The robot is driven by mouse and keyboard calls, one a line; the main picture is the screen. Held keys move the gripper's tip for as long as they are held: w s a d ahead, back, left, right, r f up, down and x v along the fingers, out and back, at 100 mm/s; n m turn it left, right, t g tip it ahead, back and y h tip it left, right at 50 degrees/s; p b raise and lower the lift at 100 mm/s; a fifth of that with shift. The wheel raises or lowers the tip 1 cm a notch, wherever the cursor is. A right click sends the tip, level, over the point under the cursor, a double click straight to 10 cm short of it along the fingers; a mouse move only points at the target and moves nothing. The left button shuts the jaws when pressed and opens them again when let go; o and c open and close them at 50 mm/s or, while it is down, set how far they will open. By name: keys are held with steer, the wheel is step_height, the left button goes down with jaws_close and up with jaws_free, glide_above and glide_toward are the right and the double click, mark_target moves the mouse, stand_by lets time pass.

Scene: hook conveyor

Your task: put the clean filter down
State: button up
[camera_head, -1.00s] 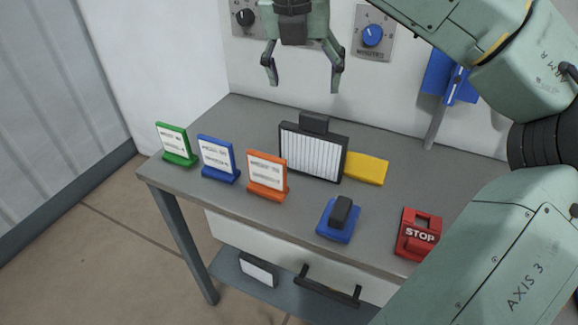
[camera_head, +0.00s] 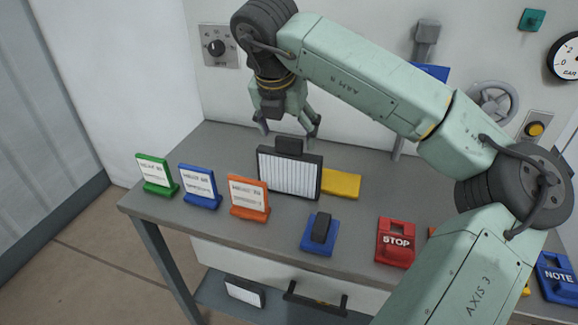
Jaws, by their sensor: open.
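A filter (camera_head: 289,174) with a white pleated face, a black frame and a black grip block (camera_head: 289,146) on top stands upright on the grey table (camera_head: 215,145). My gripper (camera_head: 287,131) is open, pointing down just above and behind the grip block. Its fingers look empty, and I cannot tell whether they touch the block. A second white panel with a dark frame (camera_head: 245,291) lies on the lower shelf; I cannot tell whether it is a filter.
Green (camera_head: 155,172), blue (camera_head: 200,185) and orange (camera_head: 248,196) sign stands line the table's left. A yellow block (camera_head: 341,183) sits right of the filter. A blue base with a black knob (camera_head: 319,231) and a red STOP piece (camera_head: 396,241) stand in front.

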steer(key=shift+x, duration=0.95)
steer(key=shift+c, duration=0.2)
steer(key=shift+r, duration=0.15)
jaws_close()
